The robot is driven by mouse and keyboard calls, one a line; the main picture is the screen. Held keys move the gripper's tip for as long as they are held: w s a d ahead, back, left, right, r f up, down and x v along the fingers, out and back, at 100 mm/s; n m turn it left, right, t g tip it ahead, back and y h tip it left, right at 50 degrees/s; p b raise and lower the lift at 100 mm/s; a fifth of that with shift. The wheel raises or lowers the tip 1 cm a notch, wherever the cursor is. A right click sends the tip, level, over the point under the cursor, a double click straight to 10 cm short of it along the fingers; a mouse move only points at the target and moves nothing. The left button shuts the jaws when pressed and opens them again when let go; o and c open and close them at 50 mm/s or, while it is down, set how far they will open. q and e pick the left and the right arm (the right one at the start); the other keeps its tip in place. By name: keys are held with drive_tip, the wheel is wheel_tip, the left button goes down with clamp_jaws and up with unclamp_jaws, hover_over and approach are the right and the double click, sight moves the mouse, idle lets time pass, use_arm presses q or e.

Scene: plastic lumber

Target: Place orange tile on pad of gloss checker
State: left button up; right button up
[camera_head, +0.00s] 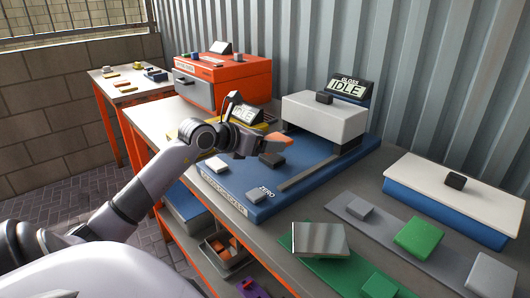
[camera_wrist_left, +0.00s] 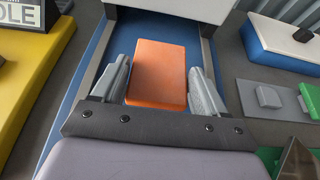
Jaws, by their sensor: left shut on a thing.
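The orange tile (camera_head: 272,159) is between the fingers of my left gripper (camera_head: 262,152), over the blue base of the gloss checker (camera_head: 290,176). In the left wrist view, the tile (camera_wrist_left: 160,75) lies flat between the two grey fingers of the shut left gripper (camera_wrist_left: 162,88). The gloss checker has a white head (camera_head: 323,122) at the back and a display (camera_head: 347,88) reading IDLE. In the left wrist view, the white head (camera_wrist_left: 180,8) is just beyond the tile. I cannot make out the pad; the tile and gripper cover part of the base. My right gripper is not in view.
A button marked ZERO (camera_head: 255,196) and a white block (camera_head: 214,164) are on the checker's front. An orange machine (camera_head: 232,75) stands behind left. A white-topped blue box (camera_head: 455,195) and grey and green strips with tiles (camera_head: 418,236) occupy the right.

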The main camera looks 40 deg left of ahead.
sight(265, 165)
use_arm(q)
drive_tip(key=shift+f, duration=1.6)
drive_tip(key=shift+f, duration=0.1)
drive_tip(key=o, duration=1.1)
drive_tip(key=shift+c, duration=0.2)
drive_tip(key=shift+s, duration=0.15)
drive_tip(key=v, duration=1.1)
drive_tip(key=shift+s+r+b, duration=0.3)
drive_tip(key=shift+b, duration=0.05)
